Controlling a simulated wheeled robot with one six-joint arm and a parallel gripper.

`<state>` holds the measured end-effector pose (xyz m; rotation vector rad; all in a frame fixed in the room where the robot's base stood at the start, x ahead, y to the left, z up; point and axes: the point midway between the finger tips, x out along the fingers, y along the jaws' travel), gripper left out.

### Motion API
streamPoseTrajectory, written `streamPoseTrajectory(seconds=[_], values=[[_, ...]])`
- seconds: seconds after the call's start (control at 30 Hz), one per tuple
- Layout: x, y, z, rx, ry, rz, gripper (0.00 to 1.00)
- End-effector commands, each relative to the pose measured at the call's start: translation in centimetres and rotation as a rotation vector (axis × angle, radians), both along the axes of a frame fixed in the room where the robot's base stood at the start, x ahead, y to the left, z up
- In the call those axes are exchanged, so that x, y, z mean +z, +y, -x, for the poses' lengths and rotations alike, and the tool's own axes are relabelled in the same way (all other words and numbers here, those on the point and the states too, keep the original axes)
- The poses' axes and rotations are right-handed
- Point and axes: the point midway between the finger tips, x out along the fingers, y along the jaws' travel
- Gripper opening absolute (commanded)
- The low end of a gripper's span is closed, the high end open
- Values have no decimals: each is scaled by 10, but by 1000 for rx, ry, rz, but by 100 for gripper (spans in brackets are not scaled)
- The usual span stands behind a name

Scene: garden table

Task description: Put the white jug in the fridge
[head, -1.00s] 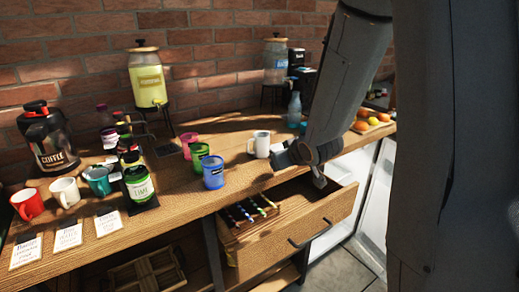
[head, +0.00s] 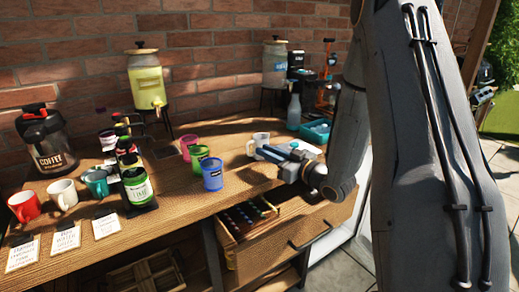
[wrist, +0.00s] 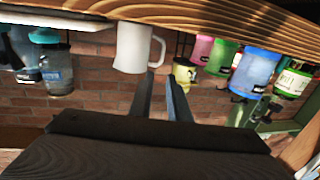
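The white jug (head: 257,143), a plain white mug-like vessel with a handle, stands upright on the wooden counter, right of the blue cup. In the wrist view, which looks upside down, the jug (wrist: 132,47) is ahead and slightly left of the fingertips, its handle toward them. My gripper (head: 265,153) is low over the counter just in front of the jug. In the wrist view my gripper (wrist: 160,76) has a gap between its fingers and nothing in it. A pale part of the fridge (head: 346,222) shows below the counter at right; my arm hides most of it.
A drawer (head: 292,242) is pulled out below the gripper. Blue (head: 212,174), green and pink cups stand left of the jug. A teal tray (head: 317,131) and a clear bottle (head: 294,112) are behind the arm. Another white mug (head: 63,194) stands far left.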

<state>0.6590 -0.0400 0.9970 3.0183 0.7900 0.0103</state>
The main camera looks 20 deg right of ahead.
Motion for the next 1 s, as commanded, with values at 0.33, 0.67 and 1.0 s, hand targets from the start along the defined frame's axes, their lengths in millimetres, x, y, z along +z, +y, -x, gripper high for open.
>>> streamPoseTrajectory(seconds=[0.33,0.67,1.0], values=[[-26,5,-9,0,1,0,16],[-25,26,-43,2,0,1,16],[-26,37,-66,-1,1,0,16]])
